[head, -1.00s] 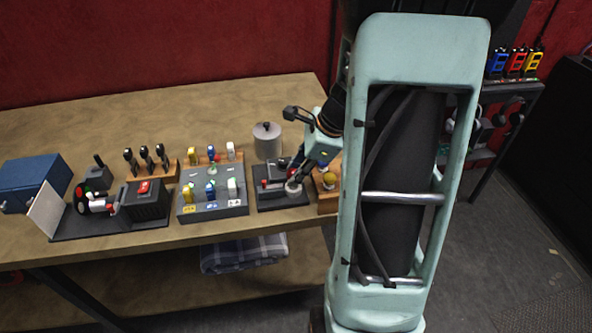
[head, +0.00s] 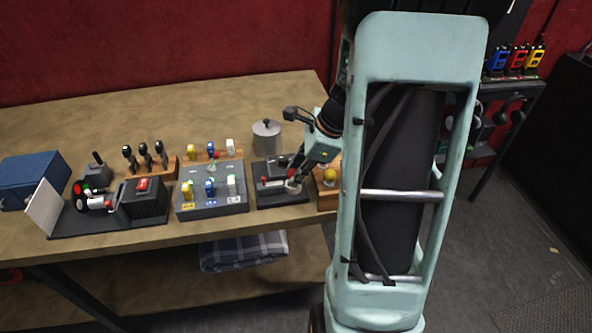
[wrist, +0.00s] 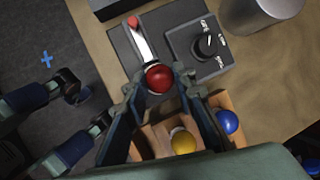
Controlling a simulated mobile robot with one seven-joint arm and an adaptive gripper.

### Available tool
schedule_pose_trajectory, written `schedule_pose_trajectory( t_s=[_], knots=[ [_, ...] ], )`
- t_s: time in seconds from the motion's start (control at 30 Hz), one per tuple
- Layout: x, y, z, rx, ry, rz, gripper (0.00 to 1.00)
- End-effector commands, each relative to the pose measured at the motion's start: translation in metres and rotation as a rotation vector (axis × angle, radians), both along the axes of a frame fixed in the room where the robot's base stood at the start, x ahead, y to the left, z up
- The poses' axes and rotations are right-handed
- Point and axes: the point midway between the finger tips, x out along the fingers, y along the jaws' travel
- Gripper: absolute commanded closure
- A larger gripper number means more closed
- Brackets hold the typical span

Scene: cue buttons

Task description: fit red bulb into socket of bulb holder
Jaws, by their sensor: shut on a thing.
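The red bulb (wrist: 158,78) is between the fingertips of my gripper (wrist: 160,90) in the wrist view, and the gripper is shut on it. The bulb holder (wrist: 125,48) is a dark plate with a red-tipped lever and a knob block. The bulb is over its near end. The bulb covers the spot beneath it, so the socket is hidden and I cannot tell whether the bulb is seated. In the head view, my gripper (head: 300,180) reaches down at the right part of the holder (head: 280,197). The bulb is not clear there.
A wooden rack (wrist: 150,135) beside the holder carries a yellow bulb (wrist: 182,141) and a blue bulb (wrist: 227,122). A metal canister (head: 267,138) stands behind the holder. A grey panel (head: 212,205) with coloured pieces stands to its left. The table's back is clear.

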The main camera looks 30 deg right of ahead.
Motion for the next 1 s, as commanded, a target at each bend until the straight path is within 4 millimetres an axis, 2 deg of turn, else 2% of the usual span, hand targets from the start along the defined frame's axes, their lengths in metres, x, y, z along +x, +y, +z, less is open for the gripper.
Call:
schedule_pose_trajectory(
  t_s=[0.27,0.3,0.47,0.63,0.7,1.0],
  knots=[
    [0.0,0.0,0.0002,0.0,0.0,0.0,0.92],
    [0.0,0.0,0.0002,0.0,0.0,0.0,0.71],
    [0.0,0.0,0.0002,0.0,0.0,0.0,0.55],
    [-0.0001,0.0,0.0003,0.0,0.0,0.0,0.55],
    [0.0,0.0,0.0002,0.0,0.0,0.0,0.5],
    [-0.0001,0.0001,0.001,0.0,0.0,0.0,0.49]
  ],
)
